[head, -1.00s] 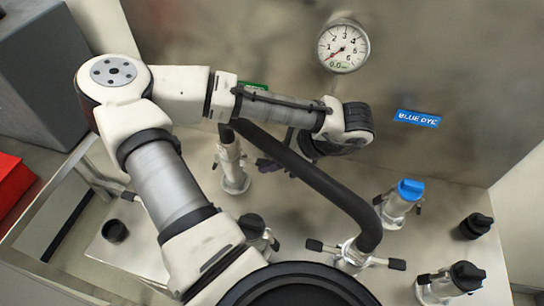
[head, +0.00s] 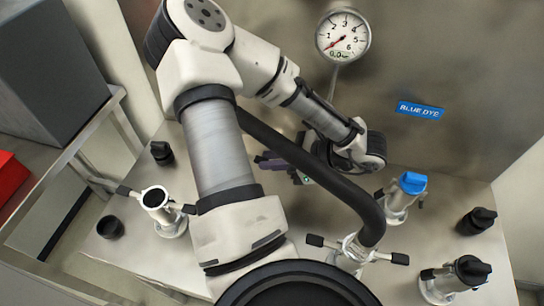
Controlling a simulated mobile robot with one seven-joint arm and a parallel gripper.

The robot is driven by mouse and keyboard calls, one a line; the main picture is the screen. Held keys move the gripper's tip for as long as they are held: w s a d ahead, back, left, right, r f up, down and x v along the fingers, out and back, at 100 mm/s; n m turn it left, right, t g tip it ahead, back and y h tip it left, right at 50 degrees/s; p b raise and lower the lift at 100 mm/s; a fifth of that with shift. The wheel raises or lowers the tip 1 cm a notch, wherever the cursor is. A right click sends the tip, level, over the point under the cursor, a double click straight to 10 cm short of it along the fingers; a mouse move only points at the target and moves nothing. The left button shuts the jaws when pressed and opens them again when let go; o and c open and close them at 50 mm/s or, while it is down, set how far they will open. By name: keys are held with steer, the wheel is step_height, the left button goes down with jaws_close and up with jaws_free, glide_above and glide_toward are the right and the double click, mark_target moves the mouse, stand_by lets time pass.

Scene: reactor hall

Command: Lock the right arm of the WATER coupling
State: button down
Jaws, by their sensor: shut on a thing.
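My gripper (head: 272,163), with dark purple fingers, sits behind the black hose, left of my wrist. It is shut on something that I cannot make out. The coupling at the back left, under a green label earlier, is now hidden behind my arm, so its right arm does not show. No WATER label is readable now. The thick black hose (head: 320,178) runs from behind my arm down to a metal coupling (head: 352,252) in front. That coupling's two black-tipped arms stick out left and right.
A blue-capped coupling (head: 405,192) stands under the BLUE DYE label (head: 419,110). An open coupling (head: 162,208) stands at left, near loose black caps (head: 161,152) (head: 110,227). Black-capped coupling (head: 460,275) and a black cap (head: 477,221) are at right. A gauge (head: 343,36) is on the wall.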

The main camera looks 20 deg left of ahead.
steer(key=shift+a+f+y+b, duration=0.1)
steer(key=shift+f+y+b, duration=1.05)
steer(key=shift+y, duration=0.55)
steer(key=c, duration=1.3)
jaws_free()
steer(key=shift+r, duration=0.1)
